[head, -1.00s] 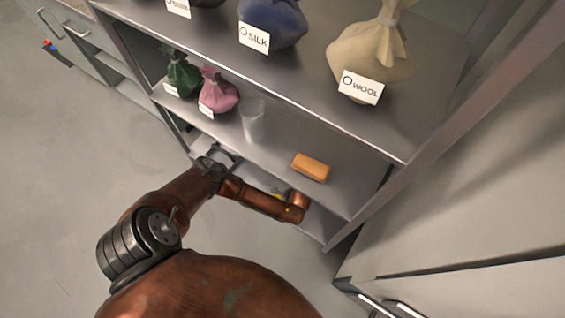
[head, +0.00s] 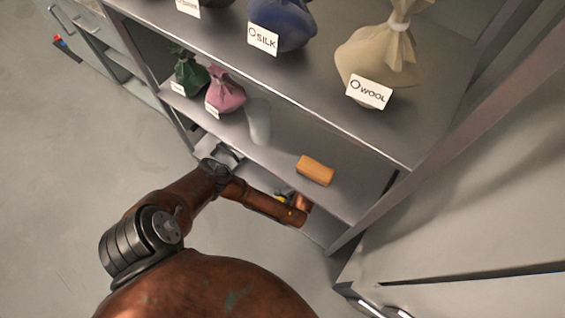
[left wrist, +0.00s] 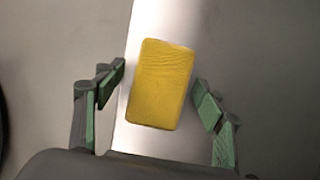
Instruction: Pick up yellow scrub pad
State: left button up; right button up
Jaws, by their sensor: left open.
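The yellow scrub pad (left wrist: 161,84) lies on a pale shelf surface in the left wrist view, slightly tilted. My left gripper (left wrist: 158,80) is open, with one green-padded finger to each side of the pad. A gap shows between the pad and both fingers. In the head view my left arm reaches in under the middle shelf, and its gripper is hidden there. A small bit of yellow (head: 281,198) shows beside the arm; I cannot tell whether it is the pad. My right gripper is not in view.
An orange block (head: 316,170), a clear cup (head: 259,121), and pink (head: 225,91) and green (head: 188,73) sacks stand on the middle shelf (head: 345,198) above my arm. Labelled sacks, including wool (head: 380,60), stand on the top shelf. A rack post (head: 455,125) rises at the right.

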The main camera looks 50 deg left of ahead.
pick_arm(q)
jog(key=c, duration=1.1)
jog(key=shift+r, duration=0.2)
